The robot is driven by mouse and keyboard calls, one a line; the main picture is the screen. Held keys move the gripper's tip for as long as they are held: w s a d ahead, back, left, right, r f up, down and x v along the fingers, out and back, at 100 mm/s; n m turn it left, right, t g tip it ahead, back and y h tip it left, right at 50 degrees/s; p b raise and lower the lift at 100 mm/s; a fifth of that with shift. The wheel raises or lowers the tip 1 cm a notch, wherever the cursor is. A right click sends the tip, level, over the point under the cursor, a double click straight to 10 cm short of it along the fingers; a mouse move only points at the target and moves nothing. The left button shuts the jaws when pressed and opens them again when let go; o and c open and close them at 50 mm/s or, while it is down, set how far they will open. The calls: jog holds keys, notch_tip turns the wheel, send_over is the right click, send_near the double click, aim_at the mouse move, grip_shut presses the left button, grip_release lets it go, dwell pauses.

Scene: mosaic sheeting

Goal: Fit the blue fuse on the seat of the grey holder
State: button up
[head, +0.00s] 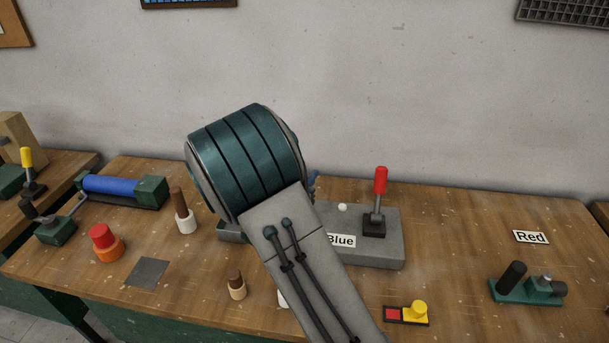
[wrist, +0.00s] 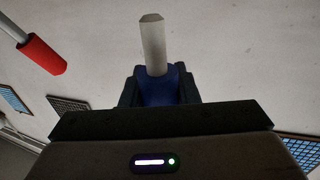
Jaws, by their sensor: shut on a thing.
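The blue fuse (wrist: 158,88) is between the dark fingers of my gripper (wrist: 160,90) in the wrist view, with its pale end sticking out beyond them. My gripper is shut on it. In the head view my arm hides the gripper and most of the fuse; only a bit of blue (head: 314,182) shows at the arm's right edge. The grey holder (head: 388,250) lies on the bench, with a "Blue" label and a lever with a red handle (head: 380,180). The lever also shows in the wrist view (wrist: 42,56). The seat is hidden, so I cannot tell whether the fuse touches it.
A brown-and-white fuse (head: 184,218), a red-and-orange button (head: 106,243) and a small brown-topped piece (head: 237,287) stand left of my arm. A yellow-and-red switch (head: 408,314) lies in front of the holder. A green clamp (head: 527,287) is at right, by the "Red" label.

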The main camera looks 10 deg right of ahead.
jog(key=shift+f+b, duration=0.9)
jog(key=shift+f, duration=0.5)
jog(key=shift+f+b, duration=1.15)
jog(key=shift+b, duration=0.15)
dwell(0.8)
jog(key=shift+r, duration=0.2)
jog(key=shift+r+p, duration=0.6)
jog(key=shift+r, duration=0.1)
jog(key=shift+f+b, duration=0.2)
jog(key=shift+b, duration=0.3)
dwell(1.5)
jog(key=shift+f, duration=0.3)
jog(key=shift+f+b, duration=0.45)
jog(key=shift+b, duration=0.2)
jog(key=o, duration=1.1)
jog(key=shift+r, duration=0.1)
